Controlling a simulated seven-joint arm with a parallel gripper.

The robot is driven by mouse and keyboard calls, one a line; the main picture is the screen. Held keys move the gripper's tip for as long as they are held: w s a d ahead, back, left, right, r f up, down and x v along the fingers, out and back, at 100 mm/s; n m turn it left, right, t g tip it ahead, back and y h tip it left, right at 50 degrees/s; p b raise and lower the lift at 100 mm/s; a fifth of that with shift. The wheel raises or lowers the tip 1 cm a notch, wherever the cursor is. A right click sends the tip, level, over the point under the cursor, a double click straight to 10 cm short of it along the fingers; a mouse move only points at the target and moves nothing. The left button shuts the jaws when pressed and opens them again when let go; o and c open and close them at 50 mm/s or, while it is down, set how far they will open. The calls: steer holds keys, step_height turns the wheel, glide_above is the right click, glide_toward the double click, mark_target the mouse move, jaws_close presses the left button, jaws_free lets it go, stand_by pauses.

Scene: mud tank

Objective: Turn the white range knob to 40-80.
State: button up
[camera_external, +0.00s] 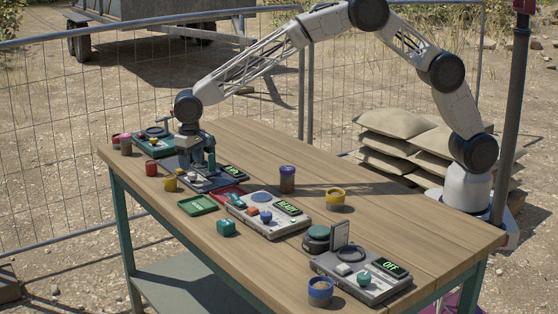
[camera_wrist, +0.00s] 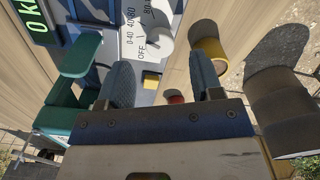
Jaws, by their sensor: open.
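The blue device (camera_external: 217,184) sits on the table under my gripper, with a lit display (camera_external: 233,171). In the wrist view the display (camera_wrist: 38,20) reads 0 kPa. The white range knob (camera_wrist: 159,42) is on a pale panel with marks OFF, 0-40, 40-80 and one starting with 80. Its exact pointer direction is hard to tell. My gripper (camera_external: 203,158) points down over the device; in the wrist view my gripper (camera_wrist: 160,64) is open, with its fingers on either side of the knob's area in the picture. Contact cannot be told.
A green lever (camera_wrist: 80,55) and yellow block (camera_wrist: 151,80) are close to the fingers. A yellow cup (camera_external: 170,185) and red cup (camera_external: 151,168) stand beside the device. A green tray (camera_external: 198,206) and READY device (camera_external: 262,222) are nearby. The back-right tabletop is largely clear.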

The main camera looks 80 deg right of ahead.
mark_target(192, 173)
steer(key=shift+r, duration=1.95)
steer(key=shift+s+d+r, duration=0.1)
steer(key=shift+d+r, duration=0.1)
steer(key=s+d+r+n, duration=0.1)
steer(key=s+d+r, duration=0.6)
steer(key=s, duration=0.3)
steer(key=s+d+r+t, duration=0.1)
steer(key=s+d+r, duration=0.5)
steer(key=s, duration=0.4)
steer(key=s+d+r+n, duration=0.1)
steer(key=s+d+r, duration=0.6)
steer(key=s, duration=0.3)
steer(key=s+d+f, duration=0.1)
steer(key=s+d, duration=0.2)
steer(key=s, duration=0.9)
steer(key=s+d+f+n+t, duration=0.1)
steer(key=s+d+f, duration=0.1)
steer(key=s, duration=1)
steer(key=s+d+f+n, duration=0.1)
steer(key=s+d, duration=0.3)
steer(key=s, duration=0.8)
steer(key=shift+d+f+t, duration=0.2)
steer(key=shift+f+t, duration=0.05)
steer(key=shift+t, duration=0.05)
